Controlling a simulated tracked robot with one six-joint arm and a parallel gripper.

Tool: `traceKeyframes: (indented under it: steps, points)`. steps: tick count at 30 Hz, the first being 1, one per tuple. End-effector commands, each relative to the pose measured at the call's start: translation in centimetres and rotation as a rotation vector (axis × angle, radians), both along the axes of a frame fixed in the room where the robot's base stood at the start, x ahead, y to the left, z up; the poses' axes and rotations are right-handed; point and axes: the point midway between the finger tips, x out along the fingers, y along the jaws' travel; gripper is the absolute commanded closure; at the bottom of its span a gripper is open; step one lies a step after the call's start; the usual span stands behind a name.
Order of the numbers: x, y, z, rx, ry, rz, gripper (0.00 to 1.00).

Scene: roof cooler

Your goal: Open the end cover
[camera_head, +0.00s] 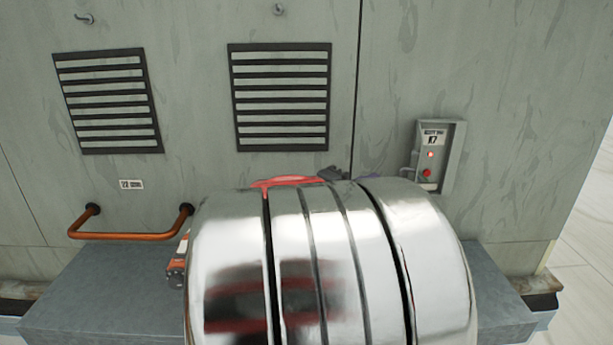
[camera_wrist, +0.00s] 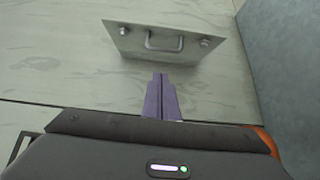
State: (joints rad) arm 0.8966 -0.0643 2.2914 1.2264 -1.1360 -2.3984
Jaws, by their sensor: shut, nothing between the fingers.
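In the wrist view, a grey metal plate (camera_wrist: 165,55) with a U-shaped handle (camera_wrist: 164,42) sits against the pale streaked wall. It has a round fastener near each side and looks like the end cover. My gripper (camera_wrist: 160,78) points toward the plate's lower edge, just below the handle in the picture. Its purple fingers are together and hold nothing. I cannot tell how far the fingertips are from the plate. In the head view, my shiny arm fills the lower middle and hides most of what lies behind it. I cannot make out the plate there.
In the head view, two slatted vents (camera_head: 281,97) are on the grey wall. An orange bar (camera_head: 130,236) projects at the left above a grey ledge (camera_head: 95,295). A grey surface (camera_wrist: 285,70) borders the wrist view's right side.

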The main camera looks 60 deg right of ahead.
Motion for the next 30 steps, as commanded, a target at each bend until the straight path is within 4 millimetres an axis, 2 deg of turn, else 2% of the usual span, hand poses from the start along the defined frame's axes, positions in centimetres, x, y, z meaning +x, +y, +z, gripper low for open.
traceKeyframes:
  steps: [3,9,25,30]
  points:
    - [-1.4,-0.5,0.0,-0.001,-0.002,-0.003,1.00]
    - [-3.0,-1.2,-0.1,0.000,0.000,-0.002,1.00]
    - [-3.5,-1.4,-0.1,0.000,-0.001,0.001,1.00]
    - [-4.7,-1.3,0.0,-0.002,-0.002,-0.001,1.00]
